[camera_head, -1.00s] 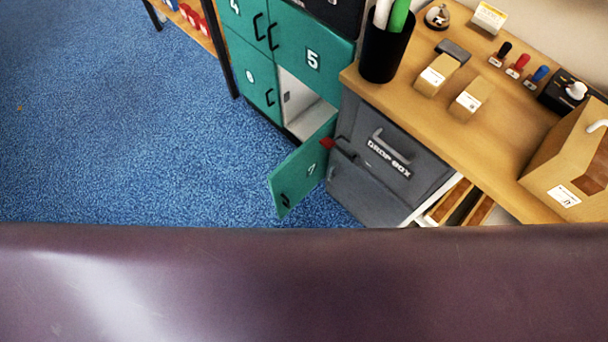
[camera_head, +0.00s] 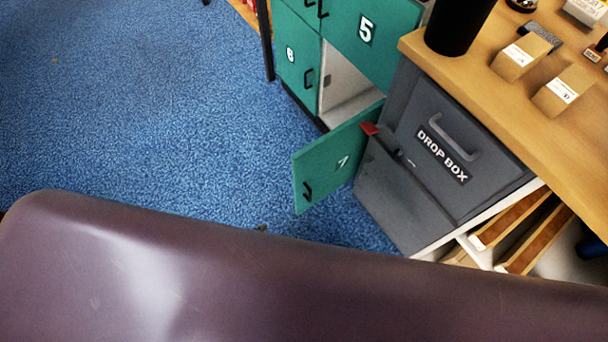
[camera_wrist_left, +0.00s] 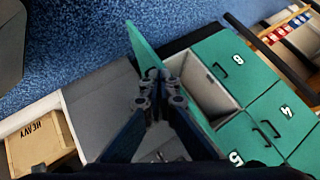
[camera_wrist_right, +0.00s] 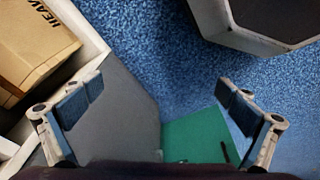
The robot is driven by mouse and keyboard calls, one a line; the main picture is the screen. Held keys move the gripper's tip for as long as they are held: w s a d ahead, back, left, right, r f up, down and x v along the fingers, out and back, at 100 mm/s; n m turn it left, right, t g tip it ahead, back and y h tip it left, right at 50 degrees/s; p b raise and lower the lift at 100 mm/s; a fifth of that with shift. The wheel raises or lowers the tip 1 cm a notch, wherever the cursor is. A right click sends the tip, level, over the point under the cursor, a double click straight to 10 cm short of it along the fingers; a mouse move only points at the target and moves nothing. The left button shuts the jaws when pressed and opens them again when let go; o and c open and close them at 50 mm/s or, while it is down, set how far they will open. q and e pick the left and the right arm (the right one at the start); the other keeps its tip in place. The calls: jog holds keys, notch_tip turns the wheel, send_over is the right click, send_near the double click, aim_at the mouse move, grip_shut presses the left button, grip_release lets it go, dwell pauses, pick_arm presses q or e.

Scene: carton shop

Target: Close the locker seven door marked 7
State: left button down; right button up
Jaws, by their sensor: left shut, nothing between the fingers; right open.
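The green locker seven door (camera_head: 338,160), marked 7, stands swung open with its dark handle near its free edge. Its pale compartment (camera_head: 345,85) shows behind it. In the left wrist view the door (camera_wrist_left: 145,45) is a thin green panel, partly hidden behind my left gripper (camera_wrist_left: 158,84), which is shut and empty. I cannot tell whether they touch. In the right wrist view my right gripper (camera_wrist_right: 158,92) is open and empty, with the door (camera_wrist_right: 195,135) beyond and below its fingers. Neither gripper shows clearly in the head view.
The grey drop box cabinet (camera_head: 400,205) stands right beside the door, with a red tab (camera_head: 369,128) near the hinge side. Locker doors 5 (camera_head: 385,50) and 6 (camera_head: 293,70) are shut. Blue carpet (camera_head: 150,110) lies free to the left. A wooden counter (camera_head: 480,70) holds small cartons.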

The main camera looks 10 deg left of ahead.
pick_arm(q)
jog(key=w+d+r+m+t+h+b, duration=0.2)
jog(key=w+d+r+m+t+b, duration=0.3)
jog(key=b, duration=0.4)
notch_tip(320, 180, up, 10)
jog(key=f+m+t+h+b, duration=0.1)
jog(key=m+h+b, duration=0.4)
jog(key=m+b, duration=0.35)
send_over(304, 164)
jog(key=s+d, duration=0.3)
jog(key=s, duration=0.2)
jog(key=shift+w+a+r, duration=0.15)
jog(key=shift+w+a, duration=1.05)
jog(key=shift+a, duration=0.1)
pick_arm(e)
notch_tip(304, 164, up, 8)
jog(key=w+t, duration=0.1)
jog(key=w, duration=0.1)
jog(key=shift+w, duration=0.35)
